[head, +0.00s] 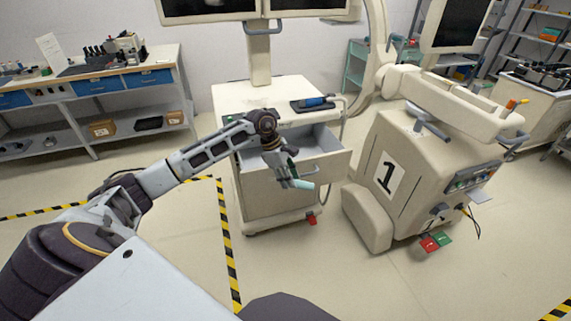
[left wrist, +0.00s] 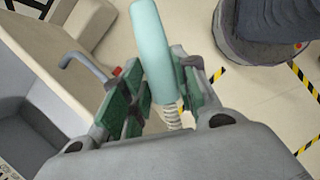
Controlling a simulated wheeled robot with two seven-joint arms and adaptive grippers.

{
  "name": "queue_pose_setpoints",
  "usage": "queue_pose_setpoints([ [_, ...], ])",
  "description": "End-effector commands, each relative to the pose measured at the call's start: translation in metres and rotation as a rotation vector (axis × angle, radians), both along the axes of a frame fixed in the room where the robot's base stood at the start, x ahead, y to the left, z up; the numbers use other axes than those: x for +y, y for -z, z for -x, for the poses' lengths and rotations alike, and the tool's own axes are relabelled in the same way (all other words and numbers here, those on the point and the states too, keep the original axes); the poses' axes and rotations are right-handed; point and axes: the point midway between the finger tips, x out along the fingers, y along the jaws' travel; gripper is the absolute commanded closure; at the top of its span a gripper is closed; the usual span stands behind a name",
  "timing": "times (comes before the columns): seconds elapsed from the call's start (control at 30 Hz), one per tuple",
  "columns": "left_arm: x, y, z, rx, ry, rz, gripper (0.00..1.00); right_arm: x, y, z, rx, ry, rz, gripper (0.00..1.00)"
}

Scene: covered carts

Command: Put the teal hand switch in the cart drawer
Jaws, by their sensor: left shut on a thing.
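The teal hand switch (head: 303,184) is in my left gripper (head: 288,176), which is shut on it. In the left wrist view the teal hand switch (left wrist: 152,45) sticks out between the green finger pads of my left gripper (left wrist: 158,88), with a pale coiled cord end below it. The cart drawer (head: 322,140) is pulled open, and its grey inside looks empty where it shows. My left gripper overlaps the drawer front in the head view. In the left wrist view the drawer (left wrist: 22,112) lies to the left, and the switch shows over floor outside it. My right gripper is not in view.
The white cart (head: 235,98) carries a dark tray (head: 312,106) with a blue hand switch (head: 315,101). A workbench (head: 95,85) is at the back left. Floor around the cart's front is clear.

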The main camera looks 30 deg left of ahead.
Motion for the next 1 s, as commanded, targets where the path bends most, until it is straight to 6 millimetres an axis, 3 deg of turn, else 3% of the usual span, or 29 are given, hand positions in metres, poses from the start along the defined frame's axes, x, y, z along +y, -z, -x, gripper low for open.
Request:
queue_pose_setpoints([
  [0.5,-0.001,-0.003,-0.011,-0.001,-0.363,0.0,0.95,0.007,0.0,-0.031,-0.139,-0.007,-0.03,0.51],
  [1.0,-0.001,-0.004,-0.012,-0.001,-0.52,0.0,0.95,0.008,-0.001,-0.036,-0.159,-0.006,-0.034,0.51],
])
